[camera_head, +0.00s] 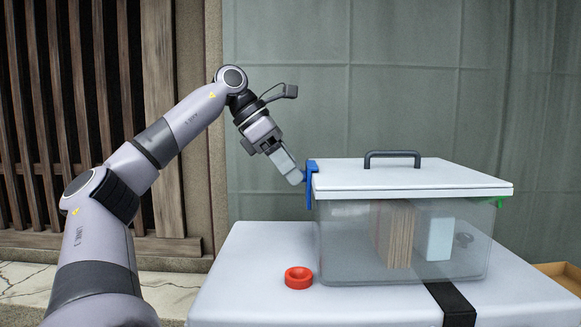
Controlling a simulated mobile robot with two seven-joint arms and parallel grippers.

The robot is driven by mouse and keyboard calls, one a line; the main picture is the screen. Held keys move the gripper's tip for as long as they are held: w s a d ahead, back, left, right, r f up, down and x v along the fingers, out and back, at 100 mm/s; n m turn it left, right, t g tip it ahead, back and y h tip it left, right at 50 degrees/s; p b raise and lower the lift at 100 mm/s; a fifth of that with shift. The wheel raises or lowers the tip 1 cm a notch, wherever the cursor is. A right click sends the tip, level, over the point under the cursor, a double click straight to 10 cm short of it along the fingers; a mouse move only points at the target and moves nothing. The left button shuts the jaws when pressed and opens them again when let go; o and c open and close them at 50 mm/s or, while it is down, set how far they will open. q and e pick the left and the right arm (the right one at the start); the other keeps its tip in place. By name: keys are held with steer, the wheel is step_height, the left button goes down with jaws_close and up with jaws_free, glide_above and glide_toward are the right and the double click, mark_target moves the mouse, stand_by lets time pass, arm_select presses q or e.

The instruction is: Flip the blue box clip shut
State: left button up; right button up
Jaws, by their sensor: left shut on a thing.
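A clear box (345,252) with a white lid (410,180) and a dark handle stands on a pale table. The blue clip (310,184) is at the lid's left end, upright against the box edge, its top a little above the lid. My left gripper (296,178) is at the clip's left side, angled down to the right. Its fingertips touch or nearly touch the clip. The fingers look closed, and the grip on the clip is partly hidden. A green clip (499,202) shows at the lid's right end. My right gripper is not in view.
A red ring (298,278) lies on the pale table (255,255) in front of the box's left end. A black strap (450,300) runs over the front edge. Brown and white items stand inside the box. A wooden tray (563,275) is at far right.

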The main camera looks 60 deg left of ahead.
arm_select(q)
steer(key=o, duration=1.5)
steer(key=p+v, duration=0.1)
steer(key=v, duration=0.6)
steer(key=shift+p, duration=0.35)
